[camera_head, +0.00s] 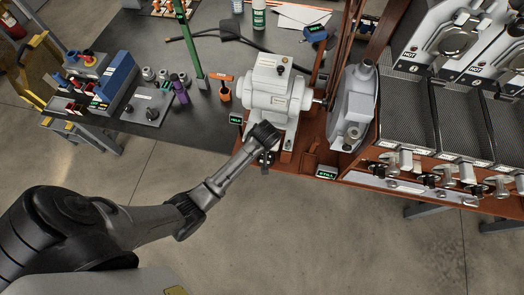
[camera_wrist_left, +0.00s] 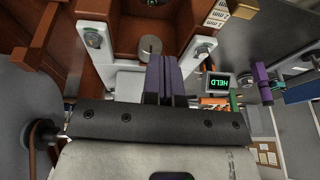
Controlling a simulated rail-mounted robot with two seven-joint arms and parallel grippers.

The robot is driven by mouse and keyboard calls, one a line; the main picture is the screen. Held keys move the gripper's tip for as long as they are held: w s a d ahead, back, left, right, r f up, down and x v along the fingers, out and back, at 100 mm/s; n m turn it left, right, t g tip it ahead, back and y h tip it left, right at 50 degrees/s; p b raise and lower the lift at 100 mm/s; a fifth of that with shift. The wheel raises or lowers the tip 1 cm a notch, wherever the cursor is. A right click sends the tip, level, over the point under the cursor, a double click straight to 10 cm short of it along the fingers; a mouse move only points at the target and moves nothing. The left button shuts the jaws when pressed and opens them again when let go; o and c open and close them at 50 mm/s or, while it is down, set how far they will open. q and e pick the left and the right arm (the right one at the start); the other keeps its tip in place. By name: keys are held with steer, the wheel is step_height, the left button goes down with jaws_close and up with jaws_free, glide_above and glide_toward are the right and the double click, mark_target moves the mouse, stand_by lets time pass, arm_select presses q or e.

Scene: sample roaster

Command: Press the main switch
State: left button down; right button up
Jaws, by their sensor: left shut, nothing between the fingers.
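My left arm reaches in from the lower left in the head view. Its gripper (camera_head: 264,134) is over the front of the white motor-like machine (camera_head: 272,88). In the left wrist view the fingers (camera_wrist_left: 165,78) are together, with nothing between them. They point toward a white frame (camera_wrist_left: 98,60) with a brown box-like part and a grey cylinder (camera_wrist_left: 150,46) just beyond the tips. I cannot tell whether the tips touch anything. I cannot pick out the main switch for certain; the wrist hides part of the machine's front. My right gripper is in neither view.
A small HELD display (camera_head: 236,118) stands just left of the gripper, and a STILL display (camera_head: 326,173) is at the brown bench's front edge. Roaster trays (camera_head: 405,108) fill the right. A green post (camera_head: 192,45) rises from the dark table. The floor in front is clear.

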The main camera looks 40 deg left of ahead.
arm_select(q)
steer(key=b+x, duration=0.1)
steer(key=x, duration=0.3)
steer(key=b+x, duration=0.1)
steer(key=x, duration=0.3)
steer(key=b+x, duration=0.1)
steer(key=x, duration=0.3)
steer(key=shift+s+f, duration=0.3)
steer(key=shift+s, duration=0.05)
steer(key=shift+s+a+f, duration=0.1)
steer(key=shift+a+f, duration=0.05)
steer(key=shift+f, duration=0.55)
